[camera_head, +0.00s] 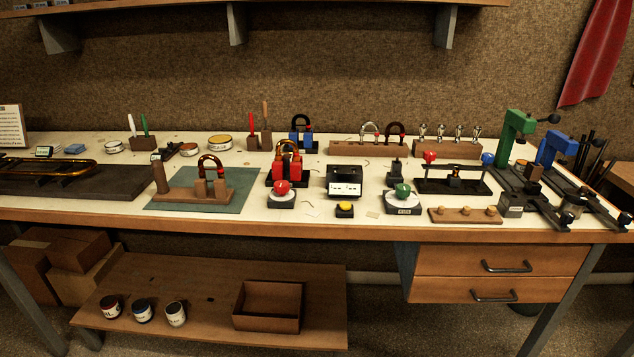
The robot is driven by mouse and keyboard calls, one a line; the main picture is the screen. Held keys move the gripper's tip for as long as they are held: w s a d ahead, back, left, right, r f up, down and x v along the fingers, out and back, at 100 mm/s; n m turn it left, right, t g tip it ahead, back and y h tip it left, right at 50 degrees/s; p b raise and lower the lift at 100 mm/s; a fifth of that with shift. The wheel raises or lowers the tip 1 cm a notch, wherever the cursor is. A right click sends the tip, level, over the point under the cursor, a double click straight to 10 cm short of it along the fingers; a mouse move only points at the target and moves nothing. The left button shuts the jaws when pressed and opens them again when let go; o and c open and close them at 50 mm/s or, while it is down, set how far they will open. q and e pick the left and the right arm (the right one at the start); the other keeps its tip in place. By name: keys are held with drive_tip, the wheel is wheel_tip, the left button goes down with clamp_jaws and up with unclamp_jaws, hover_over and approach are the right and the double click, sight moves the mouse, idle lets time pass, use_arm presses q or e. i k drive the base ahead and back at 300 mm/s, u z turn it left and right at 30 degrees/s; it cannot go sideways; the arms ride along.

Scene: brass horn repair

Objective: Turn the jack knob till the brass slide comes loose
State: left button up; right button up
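A curved brass slide (211,162) stands upright in a wooden block on a teal mat (240,186), left of centre. A second brass slide (288,146) sits in a red block (287,168), near the table's middle. Several knobs are in view: a red knob (281,187) and a green knob (403,190) on round bases, and a red knob (430,156) and a blue knob (487,158) on a black fixture. I cannot tell which is the jack knob. Neither of my grippers is in view.
A blue block (301,140) with a dark loop stands behind. Green (514,135) and blue (555,147) presses crowd the right end. A brass horn lies on a dark board (125,184) at the left. A yellow button (345,207) sits near the front edge.

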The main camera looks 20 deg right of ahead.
sight(281, 188)
drive_tip(key=z, duration=1.2)
drive_tip(key=i, duration=0.35)
drive_tip(key=z, duration=0.05)
